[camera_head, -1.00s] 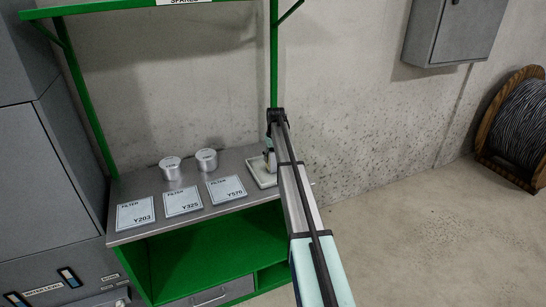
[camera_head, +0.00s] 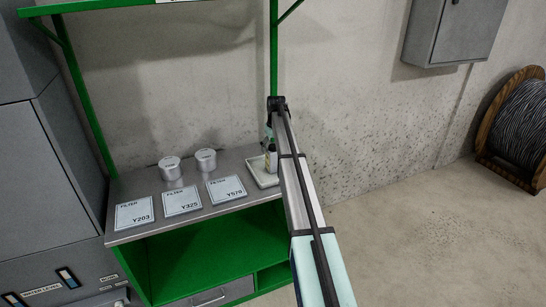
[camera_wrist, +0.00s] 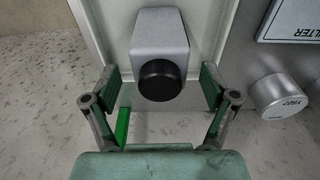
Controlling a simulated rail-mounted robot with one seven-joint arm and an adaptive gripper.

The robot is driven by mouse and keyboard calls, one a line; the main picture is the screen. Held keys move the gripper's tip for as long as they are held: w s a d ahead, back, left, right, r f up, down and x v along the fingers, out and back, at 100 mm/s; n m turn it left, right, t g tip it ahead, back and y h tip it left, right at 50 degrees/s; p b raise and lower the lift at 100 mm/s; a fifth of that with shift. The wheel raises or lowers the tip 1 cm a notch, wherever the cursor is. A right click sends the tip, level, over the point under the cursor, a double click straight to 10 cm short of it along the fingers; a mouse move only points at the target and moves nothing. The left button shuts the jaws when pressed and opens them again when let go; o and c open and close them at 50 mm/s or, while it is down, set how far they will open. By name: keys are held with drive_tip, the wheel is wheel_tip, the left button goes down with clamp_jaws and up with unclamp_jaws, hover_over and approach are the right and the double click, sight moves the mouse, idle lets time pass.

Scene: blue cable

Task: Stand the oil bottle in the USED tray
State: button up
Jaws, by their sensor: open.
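The oil bottle (camera_head: 271,157) stands upright in the pale tray (camera_head: 259,180) at the right end of the bench, partly hidden by my arm. In the wrist view the bottle (camera_wrist: 160,32) is a grey block-shaped body with a round black cap, seen from above, inside the tray's rim (camera_wrist: 92,32). My gripper (camera_wrist: 160,82) is open, with one finger on each side of the cap and visible gaps to both. It holds nothing. In the head view the fingers are mostly hidden behind my arm. Any writing on the tray is not readable.
Two silver filter cans (camera_head: 171,168) (camera_head: 206,160) stand at the back of the bench (camera_head: 150,228). Several filter cards (camera_head: 183,200) lie in front of them. A green post (camera_head: 274,60) rises close behind my arm's end.

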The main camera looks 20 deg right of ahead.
drive_tip(key=r, duration=0.4)
drive_tip(key=s+r+b, duration=0.1)
drive_tip(key=r, duration=0.2)
